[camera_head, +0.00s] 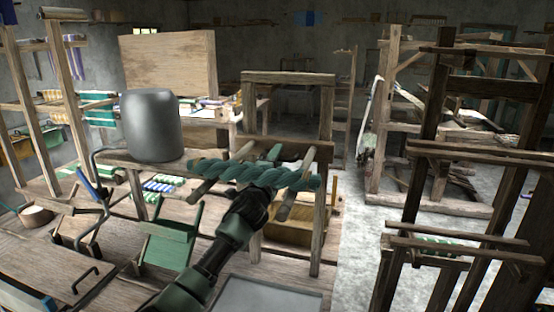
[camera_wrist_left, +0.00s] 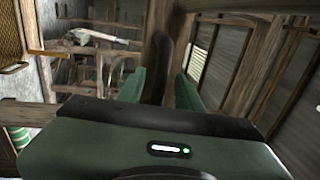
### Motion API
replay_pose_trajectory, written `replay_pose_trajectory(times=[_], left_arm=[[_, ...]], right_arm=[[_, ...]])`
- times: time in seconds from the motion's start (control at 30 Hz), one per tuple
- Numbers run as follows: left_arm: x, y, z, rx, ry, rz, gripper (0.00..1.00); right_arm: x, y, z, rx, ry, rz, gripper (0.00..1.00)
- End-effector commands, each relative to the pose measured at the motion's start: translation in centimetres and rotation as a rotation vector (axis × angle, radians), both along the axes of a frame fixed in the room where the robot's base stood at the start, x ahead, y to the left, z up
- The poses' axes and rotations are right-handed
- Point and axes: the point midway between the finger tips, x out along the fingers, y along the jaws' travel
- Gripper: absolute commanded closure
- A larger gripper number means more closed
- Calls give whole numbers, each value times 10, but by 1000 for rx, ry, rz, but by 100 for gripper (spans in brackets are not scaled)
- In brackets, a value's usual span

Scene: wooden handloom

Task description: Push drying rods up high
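Two wooden drying rods, a left one (camera_head: 206,184) and a right one (camera_head: 291,193), stick out from a wooden frame (camera_head: 288,78) in the head view. A teal twisted yarn hank (camera_head: 230,173) lies across them. My left gripper (camera_head: 266,192) is just below the hank, between the rods, with its tips partly hidden against it. In the left wrist view its two green fingers (camera_wrist_left: 160,88) stand apart. A dark upright shape (camera_wrist_left: 158,70) shows between or behind them; I cannot tell whether they touch it. My right gripper is not in view.
A grey cylinder (camera_head: 152,125) stands on a wooden bench left of the hank. A green chair-like piece (camera_head: 172,240) is below it. Wooden loom frames (camera_head: 430,150) stand at the right. Bare floor (camera_head: 355,250) lies between them and the rod frame.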

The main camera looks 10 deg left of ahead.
Motion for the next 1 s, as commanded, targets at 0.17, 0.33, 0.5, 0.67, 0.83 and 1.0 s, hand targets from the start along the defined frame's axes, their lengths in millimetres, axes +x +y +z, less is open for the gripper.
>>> replay_pose_trajectory(times=[0.17, 0.33, 0.5, 0.67, 0.83, 1.0], left_arm=[[-8, 1, -3, 3, 0, 2, 65], [-31, 1, -9, 3, 0, 0, 65], [-56, 2, -13, 2, -1, -2, 65], [-71, 3, -15, 1, -1, 0, 65], [-77, 2, -14, 0, -1, -1, 65], [-77, 3, -14, 0, 0, 0, 65]], right_arm=[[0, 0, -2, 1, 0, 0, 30], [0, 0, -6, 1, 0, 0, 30], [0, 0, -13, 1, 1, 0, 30], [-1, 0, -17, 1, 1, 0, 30], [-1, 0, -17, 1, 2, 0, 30], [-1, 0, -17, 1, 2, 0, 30]])
